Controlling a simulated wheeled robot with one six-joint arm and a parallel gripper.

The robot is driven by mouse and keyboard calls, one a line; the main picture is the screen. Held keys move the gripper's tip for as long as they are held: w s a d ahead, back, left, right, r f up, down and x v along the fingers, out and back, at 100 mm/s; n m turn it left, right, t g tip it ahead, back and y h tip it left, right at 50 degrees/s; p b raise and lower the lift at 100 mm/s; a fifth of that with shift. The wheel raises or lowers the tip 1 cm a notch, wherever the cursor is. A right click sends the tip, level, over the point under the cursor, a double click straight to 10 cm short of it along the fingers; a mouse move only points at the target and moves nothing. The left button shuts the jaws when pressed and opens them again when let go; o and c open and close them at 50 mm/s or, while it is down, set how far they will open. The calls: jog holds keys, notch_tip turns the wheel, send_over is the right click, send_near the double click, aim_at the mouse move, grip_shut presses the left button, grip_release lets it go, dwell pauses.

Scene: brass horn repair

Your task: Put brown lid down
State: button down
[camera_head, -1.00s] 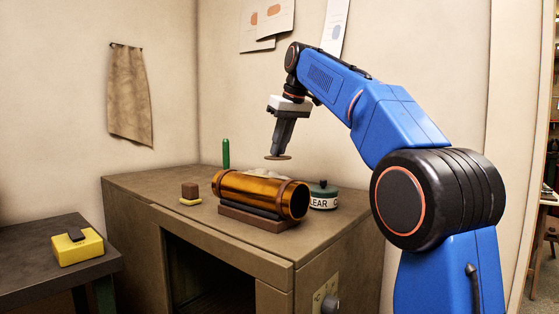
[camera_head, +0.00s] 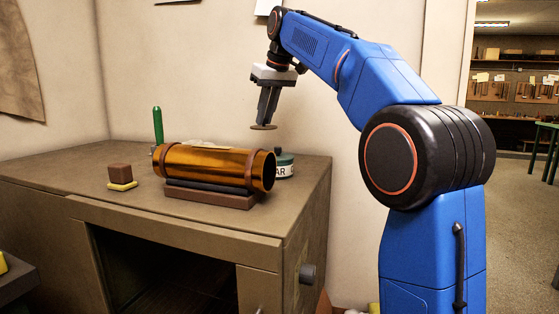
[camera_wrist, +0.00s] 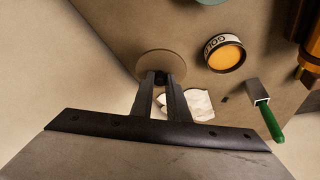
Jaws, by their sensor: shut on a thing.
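My gripper (camera_head: 265,120) is shut on the brown lid (camera_head: 263,127), a thin round disc held above the cabinet top. In the wrist view, the fingertips (camera_wrist: 161,80) grip a small dark knob at the middle of the lid (camera_wrist: 152,62). The lid hangs beside an open round tin (camera_wrist: 226,56) with orange contents and a label whose visible letters seem to read "GOLD". The tin is not visible in the head view. A jar with a teal lid and a partly hidden label (camera_head: 284,168) stands behind the brass tube's right end.
The brass tube (camera_head: 205,166) lies on a brown cradle (camera_head: 210,197) on the cabinet top (camera_head: 62,190). A green-handled tool (camera_head: 158,125) is behind its left end. A brown block (camera_head: 120,171) sits on a yellow pad. A crumpled white cloth (camera_wrist: 200,106) lies near the tin. The front-left top is clear.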

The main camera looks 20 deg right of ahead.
aim_at(270, 127)
jog(key=f, duration=0.4)
jog(key=d+f, duration=0.1)
jog(key=shift+f, duration=0.4)
jog(key=shift+a+f, duration=0.1)
jog(key=shift+f, duration=2.15)
jog(key=shift+f, duration=0.1)
jog(key=c, duration=1.7)
grip_release()
jog(key=v, duration=1.2)
